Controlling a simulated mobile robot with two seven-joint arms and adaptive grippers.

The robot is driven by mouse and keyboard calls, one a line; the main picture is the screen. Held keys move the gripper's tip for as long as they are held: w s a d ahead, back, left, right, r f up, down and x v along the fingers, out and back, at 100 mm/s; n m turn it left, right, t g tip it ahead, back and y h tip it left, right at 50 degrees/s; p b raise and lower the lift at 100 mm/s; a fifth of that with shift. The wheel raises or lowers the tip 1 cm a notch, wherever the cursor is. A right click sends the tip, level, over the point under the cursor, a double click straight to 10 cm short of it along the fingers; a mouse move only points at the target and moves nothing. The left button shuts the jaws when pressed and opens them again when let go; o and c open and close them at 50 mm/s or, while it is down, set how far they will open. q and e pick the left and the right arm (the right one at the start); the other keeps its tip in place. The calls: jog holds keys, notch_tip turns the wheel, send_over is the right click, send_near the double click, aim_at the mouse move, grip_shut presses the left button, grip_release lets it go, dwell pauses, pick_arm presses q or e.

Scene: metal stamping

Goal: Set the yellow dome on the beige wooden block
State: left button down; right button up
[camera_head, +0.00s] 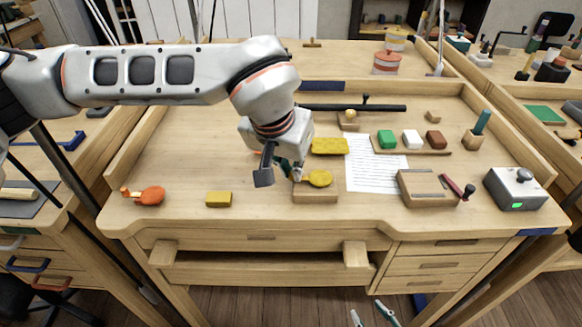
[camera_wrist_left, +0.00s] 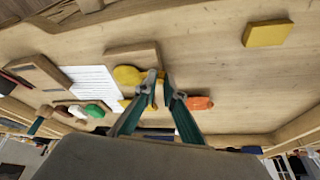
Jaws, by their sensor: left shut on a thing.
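The yellow dome (camera_head: 320,178) appears over the beige wooden block (camera_head: 318,197) near the front middle of the bench. In the left wrist view the dome (camera_wrist_left: 127,75) is beside the fingertips and overlaps the edge of the block (camera_wrist_left: 130,54). I cannot tell whether it rests on the block or hangs just above. My left gripper (camera_head: 290,170) is at the dome's left side, shut on it; its fingertips (camera_wrist_left: 162,88) partly hide the grip. My right gripper (camera_head: 371,316) shows only as two separated teal fingertips at the bottom edge, open and empty, below the bench front.
A yellow sponge-like block (camera_head: 330,146) and a white sheet (camera_head: 375,165) lie behind and right. A yellow bar (camera_head: 219,199) and an orange tool (camera_head: 150,195) lie left. A wooden box (camera_head: 425,187) and a grey device (camera_head: 515,188) stand right. The front left bench top has free room.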

pick_arm(q)
jog(key=shift+f+b, duration=0.3)
jog(key=c, duration=2)
grip_release()
jog(key=shift+c, duration=0.2)
